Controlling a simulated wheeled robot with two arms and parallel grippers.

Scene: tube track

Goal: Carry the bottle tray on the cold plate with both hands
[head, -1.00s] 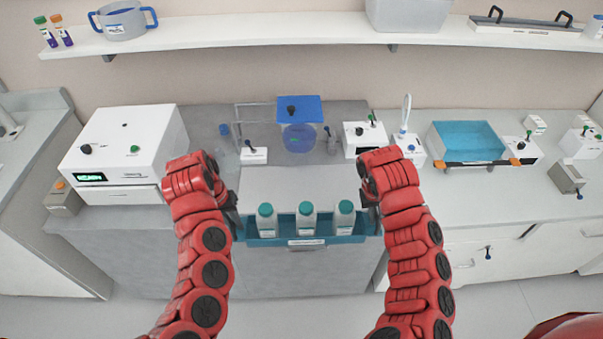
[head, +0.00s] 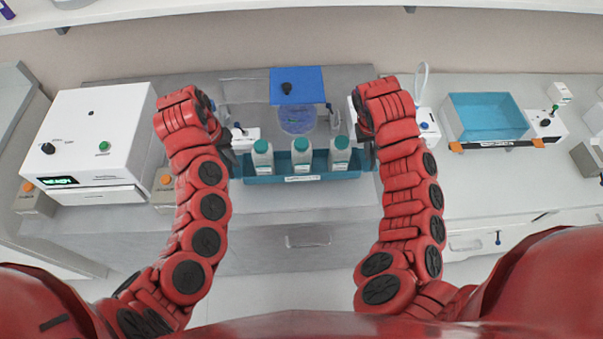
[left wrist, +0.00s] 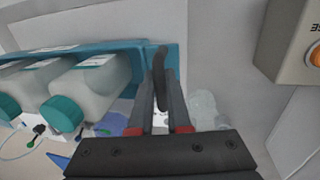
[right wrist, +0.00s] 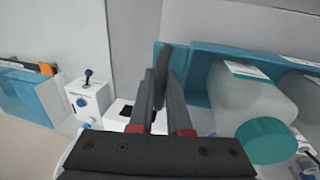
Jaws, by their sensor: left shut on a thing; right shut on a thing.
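The teal bottle tray (head: 262,181) is held level between my two arms in the head view. Three white bottles with teal caps stand upright in it: left (head: 263,160), middle (head: 301,158) and right (head: 340,157). My left gripper (head: 229,158) is shut on the tray's left handle; the left wrist view shows the dark handle (left wrist: 160,62) between the fingers. My right gripper (head: 373,155) is shut on the right handle (right wrist: 164,62). The tray is over the front part of the grey counter; contact beneath is hidden. I cannot clearly pick out the cold plate.
A white machine (head: 95,135) with a green display stands left, small grey boxes (head: 165,190) beside it. Behind the tray is a blue-topped stand with a clear blue vessel (head: 297,120). A blue bath (head: 487,118) stands right. A shelf (head: 250,14) runs above.

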